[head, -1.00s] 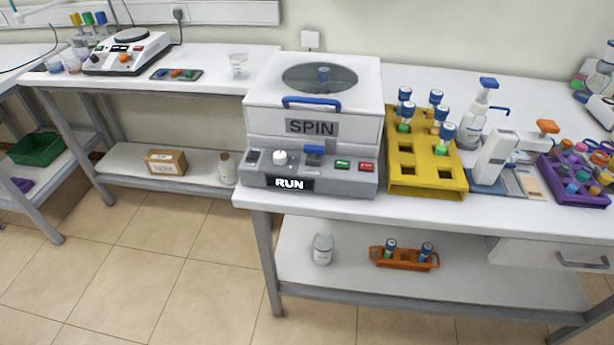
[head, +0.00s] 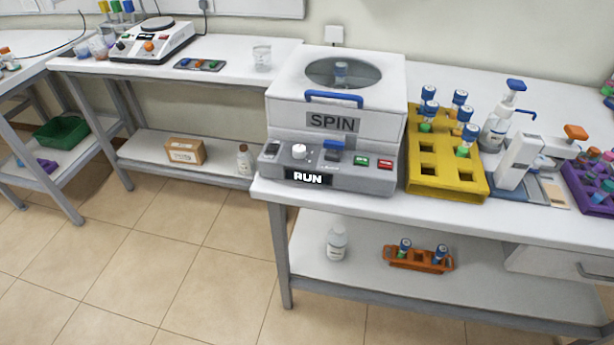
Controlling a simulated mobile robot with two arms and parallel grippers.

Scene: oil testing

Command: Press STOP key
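The white centrifuge labelled SPIN (head: 333,122) stands on the bench with its lid shut. A blue-capped tube shows through its round window. The lettering on the two keys is too small to read. Neither of my grippers is in view.
A yellow rack (head: 446,183) with several blue-capped tubes stands right of the centrifuge, beside a pump bottle (head: 497,128). A purple rack (head: 590,195) is at the right edge. An orange rack (head: 418,261) and a bottle (head: 337,243) are on the lower shelf. The floor in front is clear.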

